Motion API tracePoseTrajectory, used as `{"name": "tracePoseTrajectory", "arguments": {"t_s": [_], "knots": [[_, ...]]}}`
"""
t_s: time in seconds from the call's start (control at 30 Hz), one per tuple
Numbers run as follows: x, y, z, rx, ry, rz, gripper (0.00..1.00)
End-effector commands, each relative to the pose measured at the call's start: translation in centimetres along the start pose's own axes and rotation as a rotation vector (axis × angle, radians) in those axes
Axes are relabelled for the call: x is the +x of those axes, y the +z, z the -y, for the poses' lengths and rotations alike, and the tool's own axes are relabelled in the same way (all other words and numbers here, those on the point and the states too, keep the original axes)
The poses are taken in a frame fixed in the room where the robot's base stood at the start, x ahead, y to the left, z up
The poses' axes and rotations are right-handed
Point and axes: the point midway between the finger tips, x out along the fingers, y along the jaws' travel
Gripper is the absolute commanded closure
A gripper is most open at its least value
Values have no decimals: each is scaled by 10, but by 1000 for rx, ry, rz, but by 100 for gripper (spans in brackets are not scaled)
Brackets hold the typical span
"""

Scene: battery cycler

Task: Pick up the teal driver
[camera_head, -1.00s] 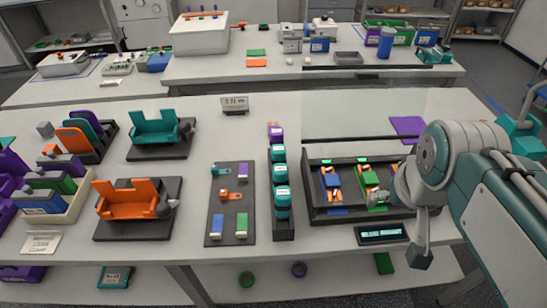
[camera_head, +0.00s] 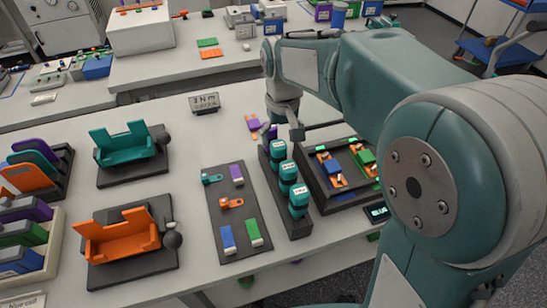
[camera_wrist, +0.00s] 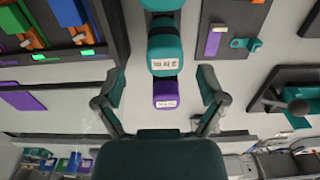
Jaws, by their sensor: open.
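Several teal labelled blocks (camera_head: 288,172) stand in a row in a black rack (camera_head: 296,229) in the head view. They look like drivers; I cannot tell which one is meant. A purple labelled piece (camera_wrist: 165,93) is at the row's far end, beside a teal block (camera_wrist: 164,55) in the wrist view. My gripper (camera_wrist: 161,84) is open, with its fingers on either side of the purple piece, and nothing is held. In the head view my gripper (camera_head: 284,132) is at the rack's far end. Any contact is hidden.
A black board (camera_head: 224,199) with small coloured parts lies left of the rack. A dark tray (camera_head: 322,194) with blue and green parts is close on its right. Teal (camera_head: 137,148) and orange (camera_head: 119,238) fixtures stand further left. Bare tabletop (camera_head: 192,140) lies beyond the board.

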Motion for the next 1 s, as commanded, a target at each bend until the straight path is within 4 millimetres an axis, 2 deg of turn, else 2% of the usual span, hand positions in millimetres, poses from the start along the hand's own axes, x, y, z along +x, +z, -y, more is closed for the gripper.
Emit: {"name": "tracePoseTrajectory", "arguments": {"t_s": [0.03, 0.27, 0.5, 0.6, 0.83, 0.87, 0.9, 0.97, 1.0], "knots": [[8, 0, 0, 0, 0, 4, 10], [29, -2, 7, 0, 6, 4, 10], [64, -3, 9, 0, 5, 4, 10], [71, -3, 8, 0, 4, 2, 10], [72, -3, 7, 1, 4, 0, 10], [72, -3, 8, 1, 4, 0, 23], [72, -3, 8, 0, 5, 0, 41], [72, -3, 9, 0, 5, 1, 68], [72, -3, 9, 0, 5, 1, 85]]}}
